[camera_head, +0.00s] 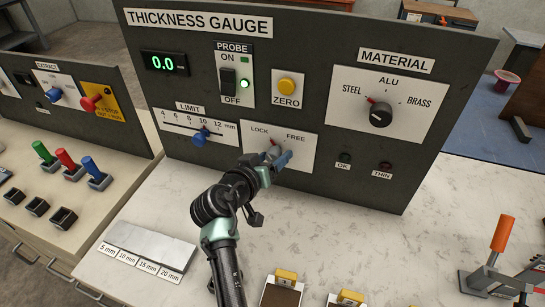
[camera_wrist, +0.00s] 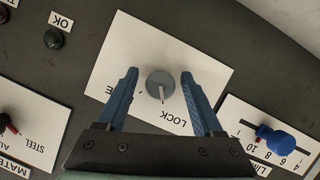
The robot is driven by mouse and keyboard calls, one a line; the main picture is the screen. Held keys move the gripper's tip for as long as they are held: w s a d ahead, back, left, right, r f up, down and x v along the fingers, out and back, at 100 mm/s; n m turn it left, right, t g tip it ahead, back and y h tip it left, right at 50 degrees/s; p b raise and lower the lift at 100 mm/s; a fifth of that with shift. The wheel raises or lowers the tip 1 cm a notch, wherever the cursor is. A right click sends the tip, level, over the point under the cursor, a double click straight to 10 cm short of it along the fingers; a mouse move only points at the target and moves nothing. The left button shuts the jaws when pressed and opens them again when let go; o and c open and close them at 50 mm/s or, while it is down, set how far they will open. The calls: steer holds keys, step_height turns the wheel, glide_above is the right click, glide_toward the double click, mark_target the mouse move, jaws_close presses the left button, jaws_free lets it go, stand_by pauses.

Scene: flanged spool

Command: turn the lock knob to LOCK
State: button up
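The lock knob (camera_wrist: 159,80) is a round grey knob on a white plate marked LOCK and FREE. In the wrist view its pale pointer line points down, roughly toward the LOCK label (camera_wrist: 174,121). My gripper (camera_wrist: 158,82) is open, with one blue finger on each side of the knob and a visible gap to each. How deep the fingertips reach along the knob is hard to tell. In the head view my gripper (camera_head: 279,158) is in front of the white plate (camera_head: 304,151) and partly covers the knob (camera_head: 273,150). The FREE label is mostly hidden in the wrist view.
The blue limit slider (camera_head: 201,137) is left of the plate, and the probe switch (camera_head: 228,83) and zero button (camera_head: 287,86) are above. The material knob (camera_head: 380,115) is to the right. A toggle clamp (camera_head: 498,245) stands at right.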

stand_by(0.3)
steer(key=v, duration=1.3)
steer(key=shift+b, duration=0.35)
step_height(320, 180, up, 28)
steer(key=d+t+y+p, duration=0.2)
steer(key=t+y, duration=0.2)
steer(key=t, duration=0.3)
steer(key=s+d+r+t+y, duration=0.1)
steer(key=s+r+t, duration=0.3)
steer(key=r, duration=0.6)
steer(key=s+d+r+t+y+p, duration=0.1)
steer(key=s+r+t, duration=0.3)
steer(key=s+r, duration=0.5)
steer(key=shift+s+d+r+n, duration=0.25)
steer(key=shift+d+r+n, duration=0.15)
steer(key=shift+d+r, duration=0.25)
